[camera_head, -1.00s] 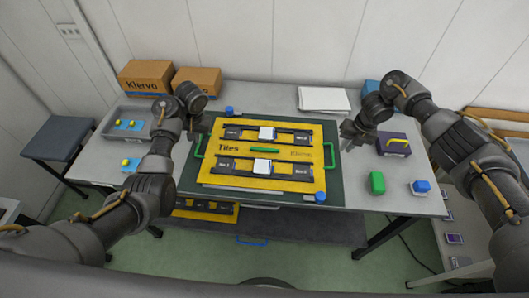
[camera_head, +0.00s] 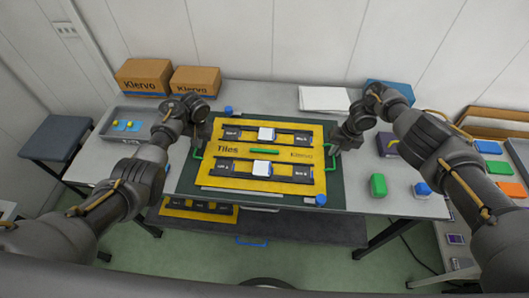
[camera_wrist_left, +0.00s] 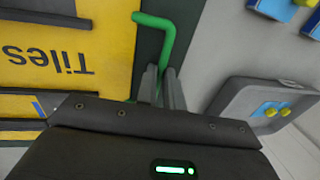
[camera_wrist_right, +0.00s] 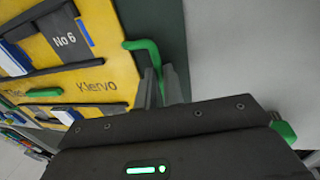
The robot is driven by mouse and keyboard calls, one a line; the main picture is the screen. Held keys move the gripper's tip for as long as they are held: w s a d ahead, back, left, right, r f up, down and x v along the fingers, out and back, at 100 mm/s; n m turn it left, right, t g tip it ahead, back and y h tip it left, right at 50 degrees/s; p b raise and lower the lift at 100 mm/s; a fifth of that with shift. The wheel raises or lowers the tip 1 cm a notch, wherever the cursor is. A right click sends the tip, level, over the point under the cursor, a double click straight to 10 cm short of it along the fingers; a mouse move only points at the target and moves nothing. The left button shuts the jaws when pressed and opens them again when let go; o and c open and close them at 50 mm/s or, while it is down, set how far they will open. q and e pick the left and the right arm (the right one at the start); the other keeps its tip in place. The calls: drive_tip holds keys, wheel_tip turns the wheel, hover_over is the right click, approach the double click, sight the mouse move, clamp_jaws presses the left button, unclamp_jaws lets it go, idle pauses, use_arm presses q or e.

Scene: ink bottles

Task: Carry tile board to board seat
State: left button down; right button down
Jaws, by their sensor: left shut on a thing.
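The yellow tile board (camera_head: 275,153) lies flat on a dark green mat (camera_head: 335,195) on the table. It carries dark rails with white-topped blocks and a green bar in its middle. A green handle stands at each side. My left gripper (camera_head: 193,133) is shut on the left handle (camera_wrist_left: 165,28), which passes between its fingers (camera_wrist_left: 163,85) in the left wrist view. My right gripper (camera_head: 337,145) is at the right handle (camera_wrist_right: 143,45). Its fingers (camera_wrist_right: 163,85) stand either side of the handle; whether they grip it is unclear. I cannot pick out a board seat.
Two cardboard boxes (camera_head: 143,77) and a grey tray (camera_head: 125,130) stand left. White paper (camera_head: 323,98) lies behind the board. A green block (camera_head: 378,185), a blue-topped bottle (camera_head: 421,189) and a purple box (camera_head: 387,144) stand right. Another yellow board (camera_head: 200,209) lies below the table's front edge.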

use_arm(q)
drive_tip(key=shift+r, duration=0.15)
use_arm(e)
drive_tip(key=shift+r, duration=0.15)
